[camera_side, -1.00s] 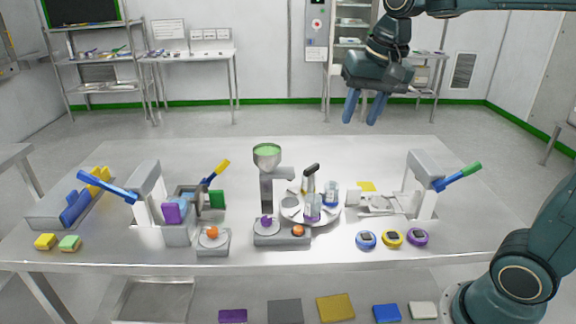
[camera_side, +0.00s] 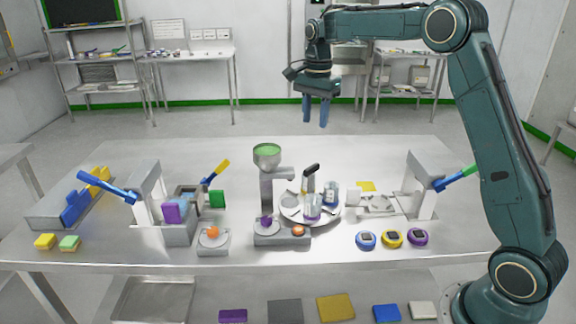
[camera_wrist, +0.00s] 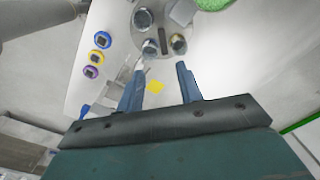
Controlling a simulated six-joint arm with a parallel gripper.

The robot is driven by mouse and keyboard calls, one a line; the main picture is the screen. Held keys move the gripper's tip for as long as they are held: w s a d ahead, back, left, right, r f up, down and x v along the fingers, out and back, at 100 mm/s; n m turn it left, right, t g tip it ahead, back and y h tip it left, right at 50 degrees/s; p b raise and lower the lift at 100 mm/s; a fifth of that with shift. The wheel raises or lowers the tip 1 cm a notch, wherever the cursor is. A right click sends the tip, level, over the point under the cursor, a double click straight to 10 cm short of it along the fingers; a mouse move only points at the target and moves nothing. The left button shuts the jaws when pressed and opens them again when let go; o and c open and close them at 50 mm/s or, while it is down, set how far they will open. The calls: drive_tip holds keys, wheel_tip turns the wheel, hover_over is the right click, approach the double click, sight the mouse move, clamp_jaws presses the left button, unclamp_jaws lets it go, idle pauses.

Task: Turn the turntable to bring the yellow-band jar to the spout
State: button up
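The round turntable (camera_side: 296,216) sits near the middle of the steel table and carries several jars and an upright dark-topped handle (camera_side: 310,171). One jar (camera_side: 313,206) stands at its front and another (camera_side: 331,191) at its right; no yellow band can be made out on either. The spout stand with a green-filled hopper (camera_side: 267,157) is at the turntable's left. My gripper (camera_side: 315,112) is high above the back of the table, fingers apart and empty. In the wrist view, the turntable (camera_wrist: 150,50) shows beyond the open fingers (camera_wrist: 158,88), with the handle (camera_wrist: 163,41) between jars.
Blue, yellow and purple round devices (camera_side: 392,239) lie at the front right. A press with a green-tipped lever (camera_side: 425,180) stands to the right, and a blue-levered press (camera_side: 145,185) to the left. The back of the table is clear.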

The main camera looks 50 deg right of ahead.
sight(312, 166)
drive_tip(key=shift+w+d+f+m, duration=0.35)
drive_tip(key=shift+w+f, duration=0.1)
drive_tip(key=shift+f, duration=0.1)
wheel_tip(312, 166, down, 14)
drive_tip(key=shift+r, duration=0.1)
idle(0.6)
clamp_jaws()
